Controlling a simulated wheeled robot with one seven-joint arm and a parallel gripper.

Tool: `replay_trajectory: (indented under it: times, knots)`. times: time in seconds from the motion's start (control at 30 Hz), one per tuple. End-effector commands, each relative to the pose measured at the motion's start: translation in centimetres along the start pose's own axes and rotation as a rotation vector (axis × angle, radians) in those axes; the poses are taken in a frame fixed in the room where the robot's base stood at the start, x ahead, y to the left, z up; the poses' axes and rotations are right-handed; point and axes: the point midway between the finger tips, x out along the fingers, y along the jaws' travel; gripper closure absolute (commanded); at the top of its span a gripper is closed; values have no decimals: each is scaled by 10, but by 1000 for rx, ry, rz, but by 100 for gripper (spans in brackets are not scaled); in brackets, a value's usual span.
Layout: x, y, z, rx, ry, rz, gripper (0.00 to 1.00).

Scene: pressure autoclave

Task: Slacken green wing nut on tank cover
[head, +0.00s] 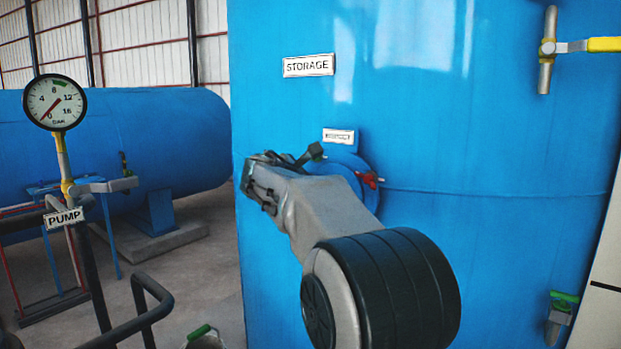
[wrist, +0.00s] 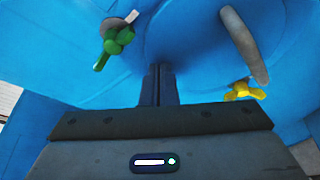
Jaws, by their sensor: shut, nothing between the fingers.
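The green wing nut (wrist: 118,40) sits on a pale bolt near the top left of the wrist view, at the rim of the round blue tank cover (wrist: 185,55). My gripper (wrist: 158,70) is shut and empty. Its fingertips are below and to the right of the green nut in that view, apart from it. In the head view my arm hides much of the cover (head: 367,165) on the big blue tank. I cannot tell from there whether the fingers touch the cover.
A grey handle (wrist: 245,45) and a yellow wing nut (wrist: 245,91) are at the right of the wrist view. A red wing nut (head: 371,180) shows at the cover's right side. A pressure gauge (head: 54,102) and black rail (head: 140,300) stand at left.

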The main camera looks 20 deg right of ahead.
Motion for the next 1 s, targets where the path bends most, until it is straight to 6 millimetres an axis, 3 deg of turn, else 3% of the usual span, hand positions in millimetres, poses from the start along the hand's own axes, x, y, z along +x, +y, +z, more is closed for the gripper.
replay_trajectory:
  times: [0.3,0.63,0.73,0.83,1.0]
  knots:
    - [-68,12,-10,0,5,1,100]
    - [-96,19,-19,8,37,6,100]
    - [-97,27,-44,42,144,42,100]
    - [-104,42,-84,120,321,108,100]
    - [-133,83,-140,341,630,256,100]
